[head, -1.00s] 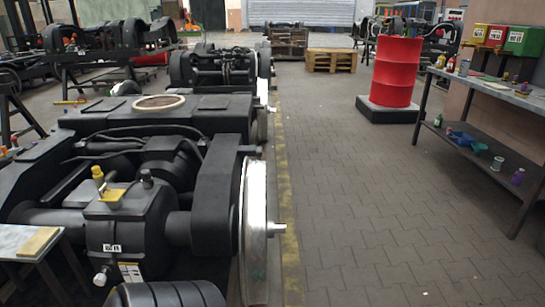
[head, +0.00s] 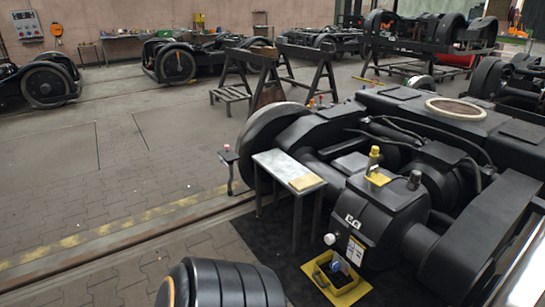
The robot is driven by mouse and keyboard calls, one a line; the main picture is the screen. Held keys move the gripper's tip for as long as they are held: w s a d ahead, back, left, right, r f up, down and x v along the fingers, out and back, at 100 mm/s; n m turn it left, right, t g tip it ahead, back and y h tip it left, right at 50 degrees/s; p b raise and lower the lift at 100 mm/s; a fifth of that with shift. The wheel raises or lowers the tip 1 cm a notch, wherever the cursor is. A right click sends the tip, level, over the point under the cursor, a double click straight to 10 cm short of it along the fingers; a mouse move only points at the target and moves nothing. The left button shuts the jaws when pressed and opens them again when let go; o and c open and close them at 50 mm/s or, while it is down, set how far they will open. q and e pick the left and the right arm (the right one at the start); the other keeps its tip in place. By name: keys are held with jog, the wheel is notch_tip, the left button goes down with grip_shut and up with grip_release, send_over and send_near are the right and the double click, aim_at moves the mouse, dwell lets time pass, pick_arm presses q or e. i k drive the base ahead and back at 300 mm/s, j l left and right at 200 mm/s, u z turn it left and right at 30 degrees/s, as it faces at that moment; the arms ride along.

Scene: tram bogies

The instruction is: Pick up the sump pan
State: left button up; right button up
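A yellow pan (head: 349,297), which looks like the sump pan, sits on the dark floor mat below the near end of the black gearbox (head: 375,215). A small blue thing and some dark shapes show inside it, too small to name. The gearbox carries a yellow-topped filler and a white plug (head: 330,239) on its lower front, above the pan.
A small metal stand (head: 279,165) with a tan block on it stands left of the gearbox, close to the bogie wheel (head: 262,135). Trestles (head: 270,75) stand behind. Open paved floor (head: 100,170) lies at left, with a rail and yellow line across it.

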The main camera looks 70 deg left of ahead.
aim_at(338, 283)
jog(key=u, duration=1.75)
jog(key=i+l, duration=0.1)
jog(key=l, duration=0.2)
jog(key=l+z, duration=0.1)
jog(key=l, duration=0.15)
jog(key=i, duration=0.05)
